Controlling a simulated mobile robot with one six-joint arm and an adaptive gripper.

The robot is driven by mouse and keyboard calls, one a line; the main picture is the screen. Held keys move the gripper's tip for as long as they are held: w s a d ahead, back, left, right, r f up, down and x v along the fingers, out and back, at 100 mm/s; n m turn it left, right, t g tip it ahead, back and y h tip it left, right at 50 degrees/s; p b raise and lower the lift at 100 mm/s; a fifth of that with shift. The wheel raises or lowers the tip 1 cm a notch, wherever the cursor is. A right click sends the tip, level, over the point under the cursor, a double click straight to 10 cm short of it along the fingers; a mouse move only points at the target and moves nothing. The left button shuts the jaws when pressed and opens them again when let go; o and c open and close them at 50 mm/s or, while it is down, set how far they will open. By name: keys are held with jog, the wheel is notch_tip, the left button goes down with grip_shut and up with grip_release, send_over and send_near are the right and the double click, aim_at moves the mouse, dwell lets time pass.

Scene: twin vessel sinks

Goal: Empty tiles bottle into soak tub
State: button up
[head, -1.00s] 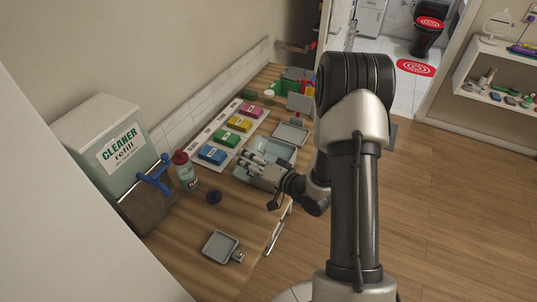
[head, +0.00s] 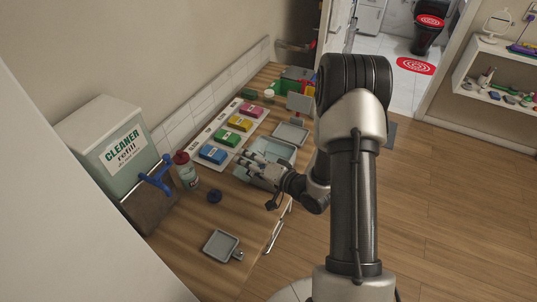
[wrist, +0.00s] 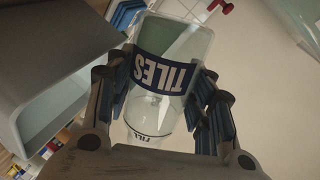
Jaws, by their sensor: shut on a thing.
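My gripper (wrist: 165,95) is shut on the tiles bottle (wrist: 158,118), a clear bottle with a dark blue band reading TILES. The band's letters are upside down in the wrist view, and a FILL line shows lower in that view. I cannot tell how much liquid is in it. In the head view my gripper (head: 252,163) is over a pale teal tub (head: 279,150) on the counter, which looks like the soak tub. The fingers and wrist hide part of the tub, and the bottle is hard to make out there.
A dark round cap (head: 214,196) and a grey tray (head: 221,245) lie nearer. Blue, green, yellow and pink blocks (head: 240,124) line the wall side. The front counter is mostly clear.

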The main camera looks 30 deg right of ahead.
jog(key=shift+m+p, duration=0.5)
jog(key=shift+p, duration=0.1)
dwell(0.3)
jog(key=shift+w+d+r+m+g+y+p, duration=0.25)
jog(key=shift+d+r+m+g+y+p, duration=0.3)
jog(key=shift+p, duration=0.9)
jog(key=shift+w+d+f+m+y+p, duration=0.15)
jog(key=shift+f+m+y+p, duration=0.1)
jog(key=shift+m+p, duration=0.6)
jog(key=shift+w+d+f+m+y+p, duration=0.1)
jog(key=shift+d+m+y+p, duration=0.1)
jog(key=shift+m+p, duration=0.55)
dwell(1.3)
jog(key=shift+a, duration=0.1)
